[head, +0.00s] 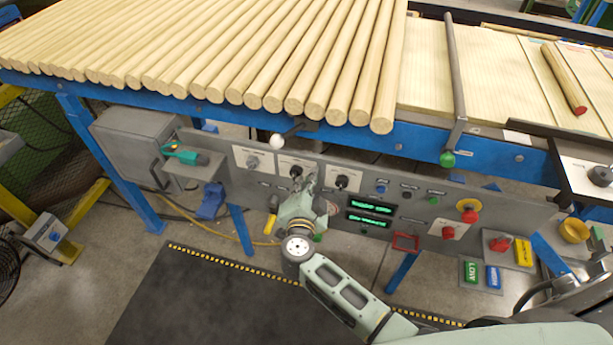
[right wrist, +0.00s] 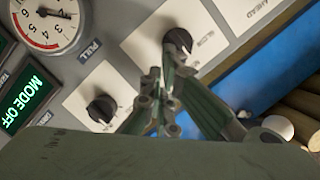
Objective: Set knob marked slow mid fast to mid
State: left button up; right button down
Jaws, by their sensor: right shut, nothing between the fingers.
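The knob (head: 296,171) is a black knob on a white plate, the middle of three plates in a row on the grey panel. In the right wrist view the knob (right wrist: 177,42) has lettering beside it that seems to read SLOW; I cannot see the mid and fast marks or tell where it points. My right gripper (head: 311,178) is at the panel just right of this knob. In the right wrist view my right gripper (right wrist: 163,72) is shut and empty, its fingertips close beside the knob's lower edge; I cannot tell whether they touch. My left gripper is out of view.
Another black knob (head: 342,182) is close on the right, and a grey knob (head: 252,162) is on the left plate. A white-balled lever (head: 277,140) sticks out above. Wooden rods (head: 300,60) overhang the panel. Green displays (head: 369,208) and a red stop button (head: 468,213) are further right.

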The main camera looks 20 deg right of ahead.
notch_tip(320, 180, down, 3)
jog(key=m+t+b, duration=0.1)
jog(key=m+b, duration=0.2)
jog(key=m+t+b, duration=0.1)
jog(key=m+b, duration=0.2)
jog(key=shift+f+y, duration=0.1)
jog(key=shift+y, duration=0.2)
jog(key=shift+f, duration=0.1)
dwell(0.4)
